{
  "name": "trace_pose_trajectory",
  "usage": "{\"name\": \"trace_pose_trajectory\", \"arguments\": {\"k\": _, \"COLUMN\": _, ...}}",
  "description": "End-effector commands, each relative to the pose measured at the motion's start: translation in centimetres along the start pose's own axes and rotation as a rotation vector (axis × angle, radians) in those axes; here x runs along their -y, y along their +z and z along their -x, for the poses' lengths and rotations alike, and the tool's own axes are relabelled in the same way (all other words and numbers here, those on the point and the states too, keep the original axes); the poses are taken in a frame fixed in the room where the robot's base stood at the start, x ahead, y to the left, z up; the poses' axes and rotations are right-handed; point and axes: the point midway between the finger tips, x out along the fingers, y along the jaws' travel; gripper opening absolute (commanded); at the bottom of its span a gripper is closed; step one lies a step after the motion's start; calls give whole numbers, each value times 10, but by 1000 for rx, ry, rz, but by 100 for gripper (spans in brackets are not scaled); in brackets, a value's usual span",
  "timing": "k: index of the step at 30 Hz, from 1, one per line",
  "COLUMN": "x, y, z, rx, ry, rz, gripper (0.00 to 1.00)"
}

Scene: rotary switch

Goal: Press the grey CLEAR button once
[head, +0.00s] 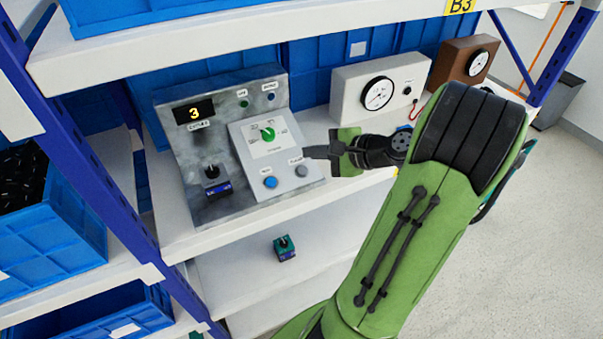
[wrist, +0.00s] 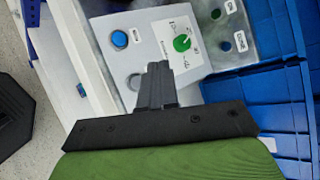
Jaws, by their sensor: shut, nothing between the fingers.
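The grey button (head: 301,171) sits at the lower right of the sloped light-grey control plate (head: 248,165), with a small label above it. In the wrist view the grey button (wrist: 133,81) shows just left of my fingers, partly covered. My gripper (head: 306,152) is shut and empty, its fingertips above and close to the grey button. Its tips show in the wrist view (wrist: 157,68) over the plate. I cannot tell whether they touch anything. A blue button (head: 270,182) is left of the grey one. A green rotary knob (head: 267,134) sits above both.
The console's display (head: 194,112) reads 3. A small black-and-blue device (head: 214,182) stands at the console's left. A white gauge box (head: 380,90) and a brown one (head: 464,62) stand to the right. The upper shelf (head: 250,38) overhangs the console.

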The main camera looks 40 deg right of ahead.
Motion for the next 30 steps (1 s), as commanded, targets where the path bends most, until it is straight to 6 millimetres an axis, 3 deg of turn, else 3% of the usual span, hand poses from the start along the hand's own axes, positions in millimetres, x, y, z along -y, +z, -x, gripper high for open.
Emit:
{"name": "trace_pose_trajectory", "arguments": {"k": 3, "x": -16, "y": -13, "z": -17, "rx": 1, "ry": 1, "rz": 0, "gripper": 0}}
{"name": "trace_pose_trajectory", "arguments": {"k": 13, "x": -36, "y": -34, "z": -46, "rx": 1, "ry": 2, "rz": 0, "gripper": 0}}
{"name": "trace_pose_trajectory", "arguments": {"k": 30, "x": -36, "y": -35, "z": -48, "rx": 0, "ry": 1, "rz": 0, "gripper": 0}}
